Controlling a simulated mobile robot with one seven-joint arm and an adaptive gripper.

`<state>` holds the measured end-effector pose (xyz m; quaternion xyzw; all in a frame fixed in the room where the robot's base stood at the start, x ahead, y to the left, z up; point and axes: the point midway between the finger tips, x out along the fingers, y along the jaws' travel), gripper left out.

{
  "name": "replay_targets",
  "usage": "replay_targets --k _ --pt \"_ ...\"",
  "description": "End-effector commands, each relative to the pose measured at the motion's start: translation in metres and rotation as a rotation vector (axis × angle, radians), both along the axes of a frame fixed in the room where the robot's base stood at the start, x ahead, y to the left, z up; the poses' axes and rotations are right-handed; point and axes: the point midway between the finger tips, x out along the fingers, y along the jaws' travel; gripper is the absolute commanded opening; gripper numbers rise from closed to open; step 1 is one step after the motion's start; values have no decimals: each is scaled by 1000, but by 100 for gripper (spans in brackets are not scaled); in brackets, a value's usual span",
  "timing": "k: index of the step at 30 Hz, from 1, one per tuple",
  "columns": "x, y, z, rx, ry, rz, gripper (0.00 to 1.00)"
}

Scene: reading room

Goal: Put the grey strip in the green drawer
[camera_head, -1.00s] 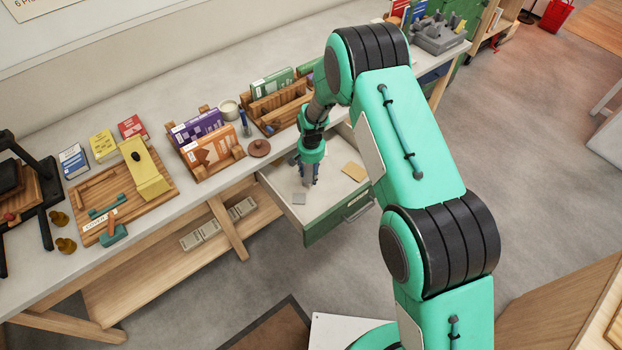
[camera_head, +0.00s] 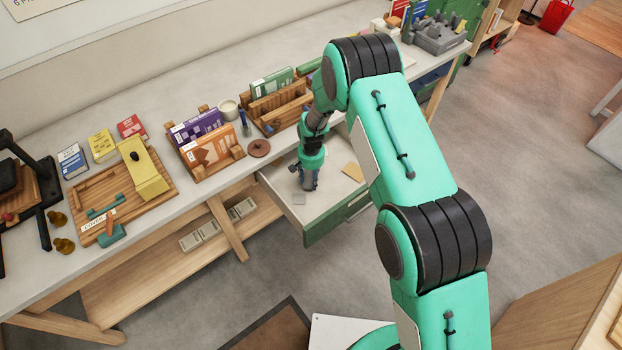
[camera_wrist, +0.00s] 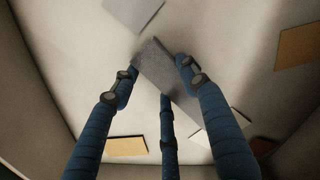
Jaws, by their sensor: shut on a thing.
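The green drawer (camera_head: 322,226) is pulled out from under the bench, and its pale inside shows. My gripper (camera_head: 309,187) points down into it. In the wrist view, the blue fingers of my gripper (camera_wrist: 158,75) are closed around a dark grey strip (camera_wrist: 160,62). The strip lies at a slant between the fingertips, low over the drawer floor. I cannot tell whether it touches the floor. The strip cannot be made out in the head view.
A light grey card (camera_head: 299,199) and a tan card (camera_head: 353,171) lie in the drawer. The wrist view shows another tan piece (camera_wrist: 126,146). The drawer walls stand close around my gripper. Book holders (camera_head: 213,150) and a brown round lid (camera_head: 259,148) stand on the bench above.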

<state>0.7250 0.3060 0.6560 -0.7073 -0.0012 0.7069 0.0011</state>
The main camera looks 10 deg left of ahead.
Motion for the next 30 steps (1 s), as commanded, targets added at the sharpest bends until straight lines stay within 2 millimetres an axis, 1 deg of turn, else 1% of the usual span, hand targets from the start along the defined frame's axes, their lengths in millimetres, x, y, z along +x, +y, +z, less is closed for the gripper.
replay_targets --k 1,2,3,4,5,14,20,26,30 --pt "0 0 -2 0 0 0 32" --pt "0 0 -3 0 0 0 46" --pt "0 0 -2 0 0 0 54" --pt "0 0 -2 0 0 0 60" --pt "0 0 -2 0 0 0 63" --pt "0 0 -1 0 0 0 63" --pt "0 0 7 0 0 0 63" --pt "1 0 30 1 -2 0 63" --pt "0 0 52 1 -2 0 63"
